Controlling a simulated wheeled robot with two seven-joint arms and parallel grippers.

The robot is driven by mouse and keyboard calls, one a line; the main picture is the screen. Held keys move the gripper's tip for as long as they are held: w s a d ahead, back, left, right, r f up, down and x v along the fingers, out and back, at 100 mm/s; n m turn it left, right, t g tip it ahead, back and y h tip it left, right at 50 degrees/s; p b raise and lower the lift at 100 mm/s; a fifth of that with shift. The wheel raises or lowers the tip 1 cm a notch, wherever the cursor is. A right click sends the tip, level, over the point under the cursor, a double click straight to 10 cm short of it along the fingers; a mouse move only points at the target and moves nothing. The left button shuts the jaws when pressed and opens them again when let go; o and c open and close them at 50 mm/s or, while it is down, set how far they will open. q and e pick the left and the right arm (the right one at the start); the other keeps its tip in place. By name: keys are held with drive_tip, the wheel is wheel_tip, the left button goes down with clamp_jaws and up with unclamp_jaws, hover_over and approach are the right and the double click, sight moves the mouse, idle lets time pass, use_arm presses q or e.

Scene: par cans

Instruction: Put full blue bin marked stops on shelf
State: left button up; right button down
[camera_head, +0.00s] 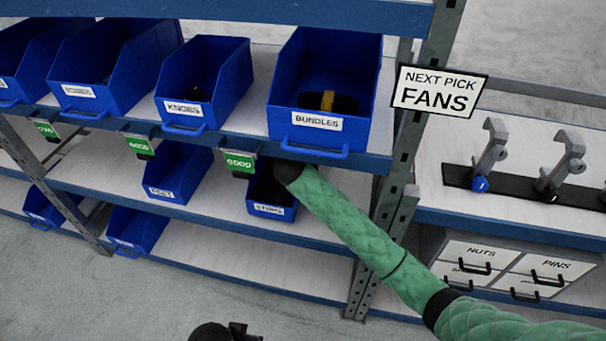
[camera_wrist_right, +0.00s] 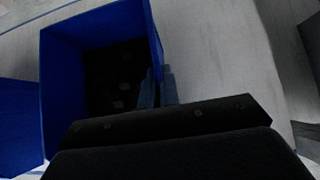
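The blue bin marked stops (camera_head: 272,210) is on the middle shelf level, below the bundles bin, with its label facing out. My right arm's green sleeve reaches to it, and the arm's dark end covers part of its top and the gripper in the head view. In the right wrist view the stops bin (camera_wrist_right: 58,70) holds dark pieces, partly in shadow. My right gripper (camera_wrist_right: 160,88) has a finger on each side of its wall, close together, and looks shut on it. My left gripper (camera_head: 240,331) shows only partly at the bottom edge, its opening unclear.
A blue bin marked feet or similar (camera_head: 178,174) stands left of the stops bin. Above are the knobs bin (camera_head: 205,82) and bundles bin (camera_head: 330,88). The upper shelf edge (camera_head: 230,140) and metal post (camera_head: 385,215) are close to my right arm. Bare shelf (camera_head: 215,190) separates the lower bins.

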wheel_tip(320, 180, down, 2)
use_arm(q)
drive_tip(key=shift+a+r, duration=0.15)
drive_tip(key=shift+r, duration=0.4)
use_arm(e)
drive_tip(key=shift+f, duration=0.25)
use_arm(q)
drive_tip(key=shift+a, duration=0.1)
use_arm(e)
drive_tip(key=c, duration=1.6)
unclamp_jaws()
drive_tip(key=shift+f, duration=0.1)
drive_tip(key=shift+c, duration=0.2)
use_arm(q)
drive_tip(key=shift+s+a+f, duration=0.15)
drive_tip(key=shift+a+f, duration=0.05)
drive_tip(key=shift+d+f, duration=0.1)
